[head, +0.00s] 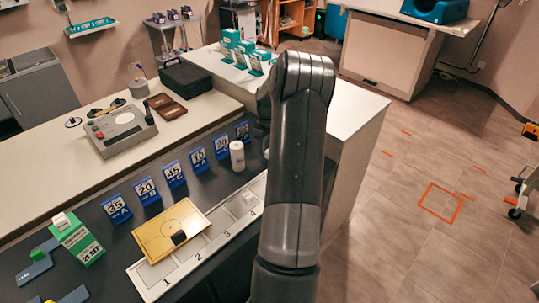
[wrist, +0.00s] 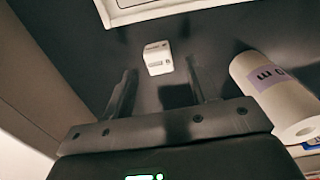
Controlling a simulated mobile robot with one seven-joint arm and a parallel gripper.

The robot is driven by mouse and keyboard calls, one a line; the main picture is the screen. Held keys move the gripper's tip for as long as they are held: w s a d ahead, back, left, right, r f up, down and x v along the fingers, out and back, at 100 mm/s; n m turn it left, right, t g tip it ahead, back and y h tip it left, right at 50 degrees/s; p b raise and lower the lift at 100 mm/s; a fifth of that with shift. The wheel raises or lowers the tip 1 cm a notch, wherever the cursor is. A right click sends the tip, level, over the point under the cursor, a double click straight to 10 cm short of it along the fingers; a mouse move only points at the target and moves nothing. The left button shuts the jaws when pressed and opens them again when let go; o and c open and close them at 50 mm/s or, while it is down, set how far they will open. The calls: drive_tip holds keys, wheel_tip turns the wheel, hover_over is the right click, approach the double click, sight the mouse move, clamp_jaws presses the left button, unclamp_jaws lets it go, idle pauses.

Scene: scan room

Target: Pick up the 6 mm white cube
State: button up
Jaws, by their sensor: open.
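A small white cube (wrist: 157,58) with faint dark print on it rests on the dark surface in the wrist view. I cannot read its size there. My gripper (wrist: 161,72) is open, and its two dark fingers point toward the cube. The cube shows near the fingertips, roughly between their lines, with nothing held. In the head view my arm covers that part of the counter, so the gripper's fingers and this cube do not show clearly.
A white bottle (head: 237,155) stands near my arm; it shows right of my fingers in the wrist view (wrist: 270,95). A numbered white tray (head: 205,245) lies in front, with a yellow board (head: 165,240) over part of it. Blue number cards (head: 146,191) line the counter behind.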

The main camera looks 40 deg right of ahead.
drive_tip(key=shift+f, duration=0.95)
drive_tip(key=c, duration=1)
